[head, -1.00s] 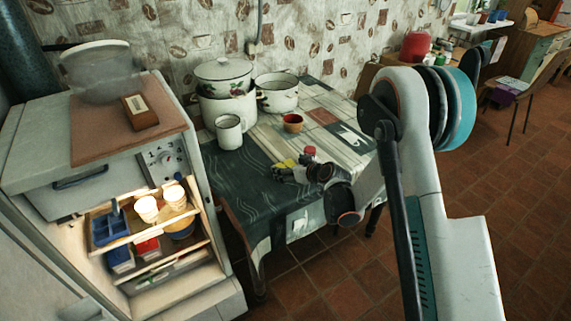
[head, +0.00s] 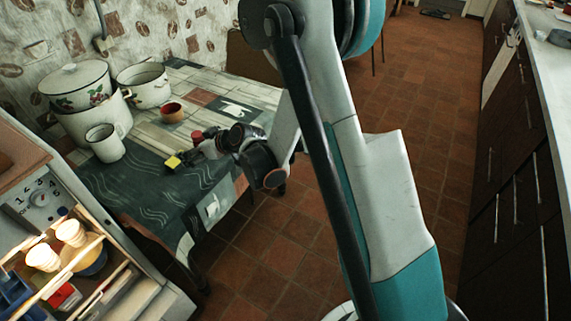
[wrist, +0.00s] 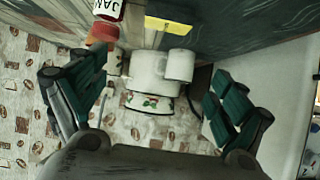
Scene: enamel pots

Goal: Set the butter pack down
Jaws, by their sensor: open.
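The butter pack is the small yellow block (head: 173,162) on the dark part of the tablecloth, in front of the white mug (head: 104,142). My gripper (head: 195,153) is low over the table, just right of the pack in the head view. In the wrist view the yellow pack (wrist: 168,25) lies on the cloth near the top edge, beyond the fingertips. My gripper (wrist: 152,78) is open there, its fingers wide apart with nothing between them. Whether a fingertip touches the pack is unclear.
A red-capped jar (wrist: 105,8) stands close by the pack. A stacked lidded pot (head: 78,88), an open pot (head: 145,92) and a small red-brown cup (head: 172,112) stand further back on the table (head: 205,75). A lit open cabinet (head: 75,270) is at left.

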